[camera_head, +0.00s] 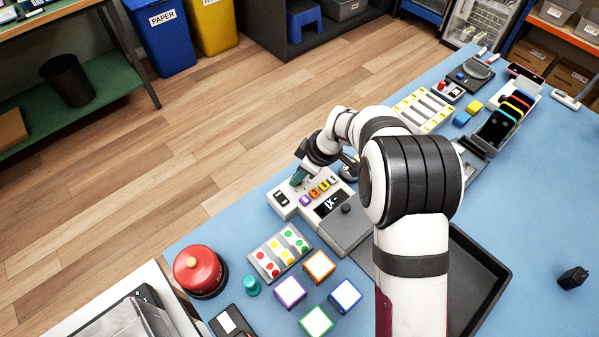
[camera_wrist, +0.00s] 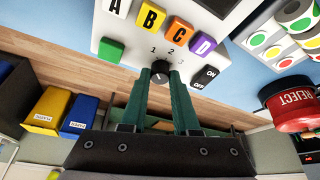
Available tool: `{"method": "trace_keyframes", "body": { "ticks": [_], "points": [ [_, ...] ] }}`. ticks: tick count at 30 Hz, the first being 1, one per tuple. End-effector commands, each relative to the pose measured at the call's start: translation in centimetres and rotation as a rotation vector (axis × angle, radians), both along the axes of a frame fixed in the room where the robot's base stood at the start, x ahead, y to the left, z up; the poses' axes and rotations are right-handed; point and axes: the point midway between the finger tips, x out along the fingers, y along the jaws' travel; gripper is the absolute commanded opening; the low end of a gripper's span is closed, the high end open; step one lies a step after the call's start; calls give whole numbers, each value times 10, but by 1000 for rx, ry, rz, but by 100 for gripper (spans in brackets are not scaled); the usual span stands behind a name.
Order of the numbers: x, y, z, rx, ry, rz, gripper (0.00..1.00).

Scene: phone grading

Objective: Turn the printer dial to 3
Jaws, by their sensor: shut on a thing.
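The printer (camera_head: 349,232) is a pale grey box with a dark display and a row of coloured letter buttons, A to D. In the wrist view its panel (camera_wrist: 143,50) shows upright, with the small black dial (camera_wrist: 161,69) below the digits 1, 2 and 3. My gripper (camera_head: 297,178) is at the printer's far edge. In the wrist view its green fingers (camera_wrist: 161,76) are shut on the dial, one on each side. The dial's pointer is too small to read for certain. The dial is hidden in the head view.
An ON/OFF switch (camera_wrist: 204,78) sits right of the dial in the wrist view. A red REJECT button (camera_head: 199,270), a sticker sheet (camera_head: 279,252) and several coloured cubes (camera_head: 319,265) lie near the printer.

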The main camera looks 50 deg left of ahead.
Motion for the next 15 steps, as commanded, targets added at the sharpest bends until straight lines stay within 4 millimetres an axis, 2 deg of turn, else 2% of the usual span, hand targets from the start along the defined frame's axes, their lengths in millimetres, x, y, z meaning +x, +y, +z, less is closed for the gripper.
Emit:
{"method": "trace_keyframes", "body": {
  "ticks": [9, 15],
  "points": [
    [0, 0, 0, 0, 0, -12, 0],
    [-1, 0, 1, 1, -1, -90, 0]
  ]
}}
